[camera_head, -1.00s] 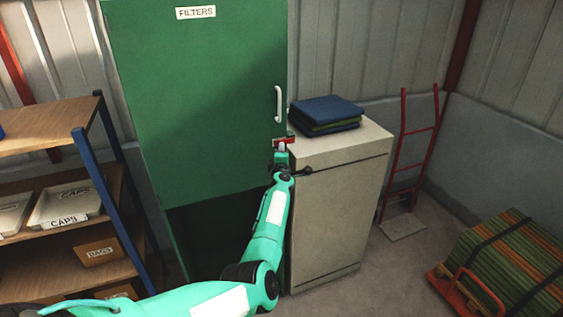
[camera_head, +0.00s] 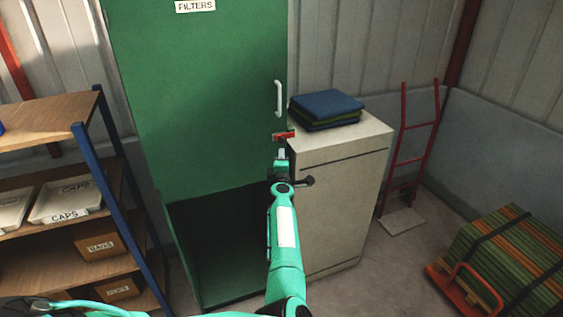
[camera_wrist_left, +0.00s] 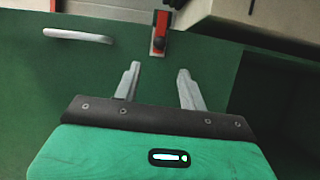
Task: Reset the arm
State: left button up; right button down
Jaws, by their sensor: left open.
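My left gripper (camera_head: 281,153) is in front of the green cabinet's right edge, just below a small red latch (camera_head: 284,135). In the left wrist view the two fingers of the gripper (camera_wrist_left: 158,82) are apart with nothing between them. The red latch (camera_wrist_left: 160,32) is beyond the fingertips there, with a gap between. The green cabinet (camera_head: 200,110) bears a FILTERS label and a white handle (camera_head: 279,98), which also shows in the left wrist view (camera_wrist_left: 78,35). My right gripper is not in view.
A beige cabinet (camera_head: 335,205) with folded cloths (camera_head: 326,108) on top stands close right of the gripper. A shelf unit (camera_head: 105,180) with boxes is at left.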

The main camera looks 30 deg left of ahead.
pick_arm(q)
jog(key=s+d+f+m+g+h+b, duration=0.1)
jog(key=s+d+f+m+h+b, duration=0.2)
jog(key=f, duration=0.8)
jog(key=s+d+f+m+g+h, duration=0.1)
jog(key=s+d+f+m, duration=0.3)
jog(key=f, duration=0.8)
jog(key=s+d+f+m+g+h+b, duration=0.1)
jog(key=s+d+f+m+h+b, duration=0.2)
jog(key=f, duration=0.8)
jog(key=s+d+f+m+g+b, duration=0.1)
jog(key=s+d+f+m, duration=0.15)
jog(key=s+f, duration=0.4)
jog(key=s+d+f+m+g, duration=0.1)
jog(key=s+f+m+g, duration=0.15)
jog(key=s+f, duration=0.45)
jog(key=s+f+m+g+b, duration=0.1)
jog(key=s+f+m+g, duration=0.1)
jog(key=s+f, duration=0.7)
jog(key=s+f+m+g+b, duration=0.2)
jog(key=s+f+m, duration=0.3)
jog(key=s, duration=1.9)
jog(key=s+f+m+g+h+b, duration=0.1)
jog(key=s+f+m+g+b, duration=0.1)
jog(key=s+f, duration=1.2)
jog(key=s+m+g, duration=0.1)
jog(key=s+g, duration=0.1)
jog(key=s, duration=0.1)
jog(key=shift+s+d+m, duration=0.25)
jog(key=shift+s+m, duration=0.05)
